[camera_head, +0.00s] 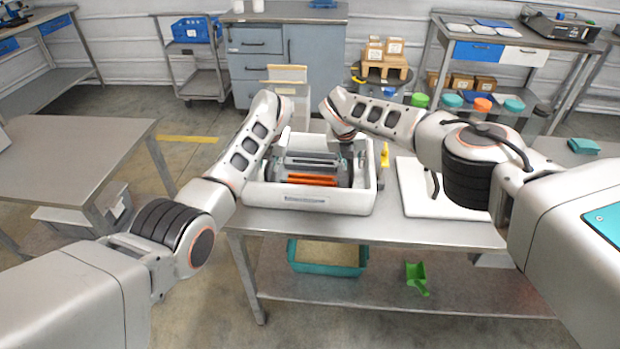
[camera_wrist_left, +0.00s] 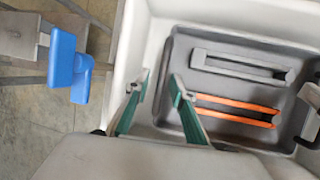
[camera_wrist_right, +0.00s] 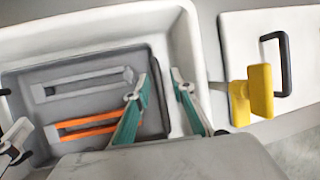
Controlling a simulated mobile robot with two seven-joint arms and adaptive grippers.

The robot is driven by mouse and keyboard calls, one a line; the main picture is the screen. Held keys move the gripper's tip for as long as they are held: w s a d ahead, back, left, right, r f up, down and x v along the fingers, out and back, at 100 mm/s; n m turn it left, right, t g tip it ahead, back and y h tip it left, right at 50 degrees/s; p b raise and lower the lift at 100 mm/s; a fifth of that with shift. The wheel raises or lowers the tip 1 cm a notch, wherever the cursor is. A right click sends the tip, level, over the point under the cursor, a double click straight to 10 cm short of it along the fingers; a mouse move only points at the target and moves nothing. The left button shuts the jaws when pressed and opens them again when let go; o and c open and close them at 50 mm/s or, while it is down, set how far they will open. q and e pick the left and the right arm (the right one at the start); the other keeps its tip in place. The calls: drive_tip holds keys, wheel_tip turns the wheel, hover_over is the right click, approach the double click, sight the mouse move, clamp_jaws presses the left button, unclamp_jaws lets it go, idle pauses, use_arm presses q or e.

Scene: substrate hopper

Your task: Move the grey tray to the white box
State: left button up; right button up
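The white box (camera_head: 310,200) stands on the metal table. The grey tray (camera_head: 315,162) lies inside it, with a grey slotted bar and an orange one in it; it also shows in the left wrist view (camera_wrist_left: 215,118) and right wrist view (camera_wrist_right: 95,88). My left gripper (camera_wrist_left: 158,85) is open at the tray's left end, its teal fingers on either side of the tray's wall. My right gripper (camera_wrist_right: 161,82) is open at the tray's right end, likewise around its wall. Both are apart from the wall, as far as I can see. Whether the tray touches the box floor is hidden.
A white lid (camera_head: 425,200) with black handles lies right of the box. A yellow handle (camera_wrist_right: 252,95) sticks out at the box's right side, a blue one (camera_wrist_left: 68,68) at its left. A teal bin (camera_head: 328,268) and green scoop (camera_head: 416,277) are on the lower shelf.

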use_arm(q)
drive_tip(key=shift+r, duration=0.1)
drive_tip(key=v, duration=1.1)
drive_tip(key=shift+s+r, duration=0.2)
drive_tip(key=shift+r, duration=0.15)
use_arm(e)
drive_tip(key=v, duration=1.2)
drive_tip(key=shift+s+a, duration=0.1)
